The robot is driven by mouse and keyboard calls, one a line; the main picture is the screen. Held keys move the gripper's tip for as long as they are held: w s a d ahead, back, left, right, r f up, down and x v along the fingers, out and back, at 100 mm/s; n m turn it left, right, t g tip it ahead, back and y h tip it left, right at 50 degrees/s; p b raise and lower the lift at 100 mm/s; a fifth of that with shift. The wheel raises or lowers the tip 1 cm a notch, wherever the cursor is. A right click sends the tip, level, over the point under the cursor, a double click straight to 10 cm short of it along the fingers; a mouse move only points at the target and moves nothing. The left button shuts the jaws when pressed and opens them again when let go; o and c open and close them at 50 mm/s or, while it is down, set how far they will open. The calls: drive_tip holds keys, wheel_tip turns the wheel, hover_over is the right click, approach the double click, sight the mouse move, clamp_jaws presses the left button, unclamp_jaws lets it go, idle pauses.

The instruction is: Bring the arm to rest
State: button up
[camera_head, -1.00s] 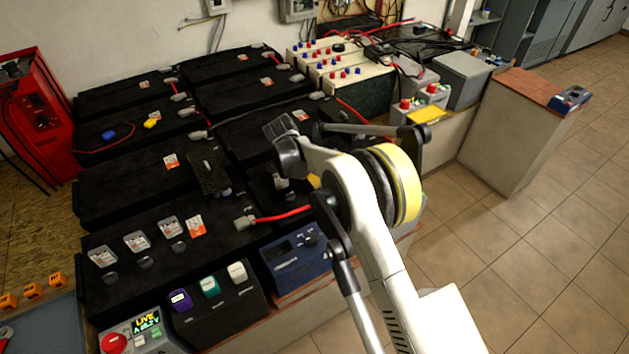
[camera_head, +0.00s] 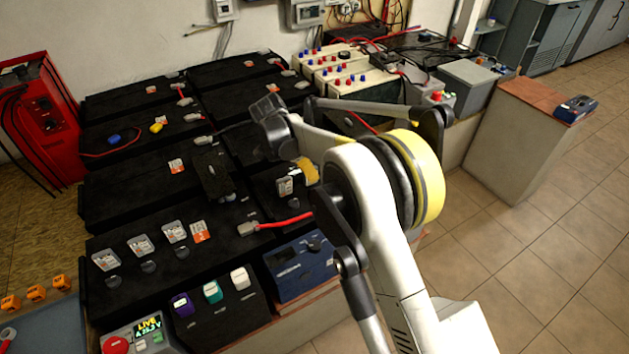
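My white arm rises from the lower right to a large joint with a yellow band. From there it reaches left over the black batteries (camera_head: 130,200). My gripper (camera_head: 272,125) seems to be at the dark far end of the arm, above the batteries. Its fingers do not stand out against the black casings, so I cannot tell whether it is open or shut. I see nothing clearly held. A dark oblong shape (camera_head: 212,172) shows left of the arm's end; what it is I cannot tell.
A blue device (camera_head: 298,268) and a dark box with coloured caps (camera_head: 212,310) stand at the near edge. A red cabinet (camera_head: 40,115) stands left, a wood-topped counter (camera_head: 535,92) right. Tiled floor (camera_head: 540,240) is clear right.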

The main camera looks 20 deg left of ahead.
drive_tip(key=shift+v, duration=1.2)
drive_tip(key=s+d+r+n+y, duration=0.1)
drive_tip(key=s+d+r+n, duration=0.1)
drive_tip(key=d+r, duration=0.9)
drive_tip(key=s+d+r+n+y, duration=0.1)
drive_tip(key=s+d+r+n, duration=0.15)
drive_tip(key=d+r, duration=0.9)
drive_tip(key=s+d+f+n+t, duration=0.1)
drive_tip(key=s+d+n+t, duration=0.1)
drive_tip(key=s+d, duration=1.2)
drive_tip(key=s+d+f+n+t, duration=0.1)
drive_tip(key=s+d+f, duration=0.4)
drive_tip(key=s+d, duration=0.3)
drive_tip(key=shift+s+n+t+y, duration=0.25)
drive_tip(key=shift+n+t+y, duration=0.1)
drive_tip(key=shift+t+y, duration=0.05)
